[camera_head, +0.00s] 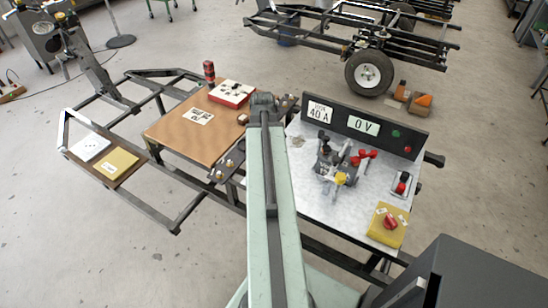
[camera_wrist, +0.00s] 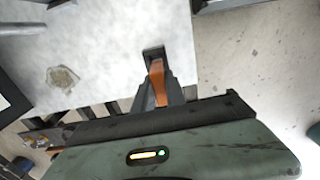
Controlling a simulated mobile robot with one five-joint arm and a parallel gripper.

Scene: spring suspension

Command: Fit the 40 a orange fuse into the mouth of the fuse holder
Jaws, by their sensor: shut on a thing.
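In the wrist view my gripper (camera_wrist: 158,78) is shut on the orange fuse (camera_wrist: 158,84), which shows as a narrow orange piece between the dark fingers, over the edge of the pale bench top. In the head view my arm rises in the middle and hides the gripper and fuse. A grey and black fixture (camera_head: 335,163) with red and yellow parts stands on the pale bench top, right of my arm. I cannot tell whether it is the fuse holder or where its mouth is.
A black panel (camera_head: 362,127) reading 40 A and 0 V stands at the back of the pale bench top (camera_head: 315,198). A yellow block with a red knob (camera_head: 389,222) sits at its front right. A brown board (camera_head: 168,133) lies left of my arm.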

